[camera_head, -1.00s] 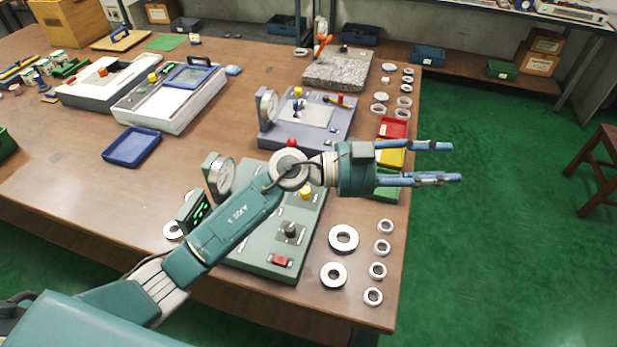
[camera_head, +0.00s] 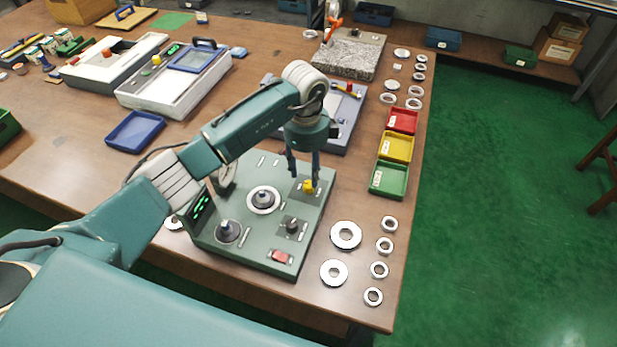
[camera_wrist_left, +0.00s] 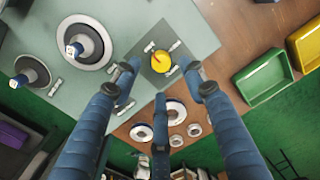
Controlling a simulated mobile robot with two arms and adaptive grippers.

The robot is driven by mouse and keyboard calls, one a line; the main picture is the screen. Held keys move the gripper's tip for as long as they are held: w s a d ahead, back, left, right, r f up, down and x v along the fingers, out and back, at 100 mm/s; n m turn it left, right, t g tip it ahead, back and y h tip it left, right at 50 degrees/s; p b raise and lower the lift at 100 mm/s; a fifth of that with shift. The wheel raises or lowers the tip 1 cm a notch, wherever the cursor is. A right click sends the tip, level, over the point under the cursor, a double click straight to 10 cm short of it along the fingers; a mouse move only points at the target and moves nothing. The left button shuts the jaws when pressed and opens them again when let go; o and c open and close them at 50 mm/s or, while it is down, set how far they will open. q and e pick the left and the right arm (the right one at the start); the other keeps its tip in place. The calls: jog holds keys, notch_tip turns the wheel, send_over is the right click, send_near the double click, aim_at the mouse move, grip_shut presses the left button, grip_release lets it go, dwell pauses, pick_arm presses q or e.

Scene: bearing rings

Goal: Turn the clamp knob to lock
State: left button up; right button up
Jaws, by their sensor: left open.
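The yellow clamp knob (camera_head: 309,187) is on the green test fixture (camera_head: 262,248), near its right edge. In the left wrist view the knob (camera_wrist_left: 160,62) shows its round top with a red mark, on a grey square plate between small white labels. My left gripper (camera_head: 304,184) points down over the knob, its fingers at or just above it. In the left wrist view the left gripper (camera_wrist_left: 163,82) is open, with fingertips around the near side of the knob; I cannot tell if they touch it. My right gripper is not in view.
A ring sits on the fixture's central post (camera_head: 263,198). A black knob (camera_head: 292,226) and red switch (camera_head: 281,257) are nearby. Red, yellow and green bins (camera_head: 388,180) stand to the right. Several loose rings (camera_head: 345,235) lie on the table's right side.

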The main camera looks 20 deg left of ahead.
aim_at(308, 184)
pick_arm(q)
jog(key=shift+w+f+p, duration=0.1)
jog(key=shift+f+p, duration=0.35)
jog(key=shift+f, duration=2.25)
grip_shut()
